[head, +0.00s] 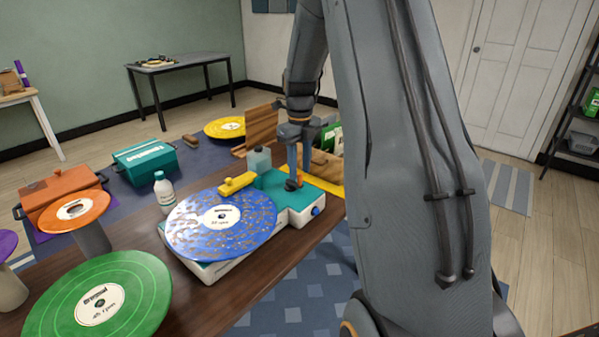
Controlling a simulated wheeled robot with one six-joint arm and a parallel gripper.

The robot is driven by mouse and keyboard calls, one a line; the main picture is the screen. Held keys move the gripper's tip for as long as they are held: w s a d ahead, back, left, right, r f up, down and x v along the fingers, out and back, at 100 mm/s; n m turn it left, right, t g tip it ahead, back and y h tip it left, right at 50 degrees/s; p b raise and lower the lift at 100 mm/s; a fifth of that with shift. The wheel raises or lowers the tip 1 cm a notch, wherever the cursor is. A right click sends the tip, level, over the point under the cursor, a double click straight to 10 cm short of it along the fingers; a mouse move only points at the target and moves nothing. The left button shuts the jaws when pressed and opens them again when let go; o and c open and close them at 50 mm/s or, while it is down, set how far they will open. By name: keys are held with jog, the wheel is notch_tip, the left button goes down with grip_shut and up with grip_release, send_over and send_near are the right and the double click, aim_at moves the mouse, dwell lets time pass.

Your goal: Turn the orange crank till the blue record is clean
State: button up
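The blue record (222,222) lies flat on a white and teal machine (300,200) on the dark wooden table. Brown specks of dirt cover much of its blue surface around the white label. The orange crank (300,172) is on the right part of the machine, and only a small piece of it shows. My gripper (298,170) points down over the crank, with its fingertips at the handle. Whether the fingers are closed on the handle or only around it is too small to tell. A yellow arm (238,183) rests at the record's back edge.
A white bottle (164,194) stands left of the machine. A green record (100,297) and an orange record (75,210) are on stands at left. A yellow record (225,127), a teal box (145,162) and a wooden crate (262,128) are behind.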

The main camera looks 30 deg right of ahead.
aim_at(300, 174)
notch_tip(300, 174, up, 6)
jog(key=shift+r+b, duration=0.1)
jog(key=shift+b, duration=0.4)
dwell(0.6)
